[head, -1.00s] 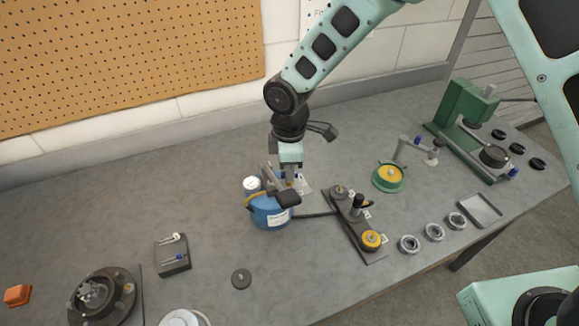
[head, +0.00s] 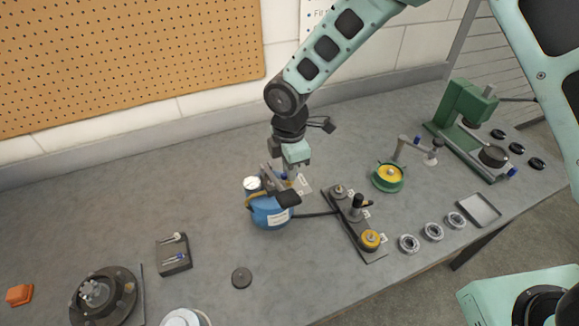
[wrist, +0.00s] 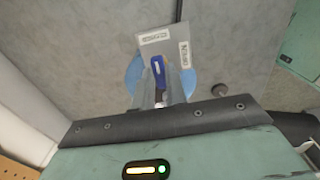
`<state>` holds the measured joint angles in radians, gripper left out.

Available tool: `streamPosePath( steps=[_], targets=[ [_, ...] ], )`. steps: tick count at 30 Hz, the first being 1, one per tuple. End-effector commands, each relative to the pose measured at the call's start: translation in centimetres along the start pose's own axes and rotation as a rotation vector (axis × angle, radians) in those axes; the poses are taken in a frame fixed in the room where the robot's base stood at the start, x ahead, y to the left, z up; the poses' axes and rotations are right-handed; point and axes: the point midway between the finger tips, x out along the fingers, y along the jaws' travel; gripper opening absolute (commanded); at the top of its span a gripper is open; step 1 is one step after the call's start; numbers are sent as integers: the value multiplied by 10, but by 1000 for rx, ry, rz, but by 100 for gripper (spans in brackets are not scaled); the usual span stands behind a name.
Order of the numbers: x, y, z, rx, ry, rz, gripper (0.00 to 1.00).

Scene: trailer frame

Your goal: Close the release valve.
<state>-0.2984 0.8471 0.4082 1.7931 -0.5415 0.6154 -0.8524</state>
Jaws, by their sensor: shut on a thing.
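The release valve's blue lever (wrist: 158,72) stands at the middle of the wrist view, between the fingers of my gripper (wrist: 160,88). My gripper is shut on it. A grey plate (wrist: 178,38) behind it carries a label that seems to read CLOSED (wrist: 156,37) and one that seems to read OPEN (wrist: 184,54). The lever's tip points up, nearer the CLOSED label. In the head view my gripper (head: 291,176) is at the blue pump body (head: 270,213), which has a white cap (head: 251,184). The fingers partly hide the valve there.
A green-and-yellow round fixture (head: 388,177) and a green press (head: 466,110) stand to the right. A small rack (head: 173,255) stands to the left. Bare table lies left of the pump.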

Motion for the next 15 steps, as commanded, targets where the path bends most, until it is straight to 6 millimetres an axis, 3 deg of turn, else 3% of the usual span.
streamPosePath(
  steps=[3,4,6,15],
  targets=[
    [-2,2,-1,1,2,5,0],
    [-2,2,-1,1,2,5,19],
    [-2,2,-1,1,2,5,35],
    [-2,1,0,2,1,2,35]
  ],
)
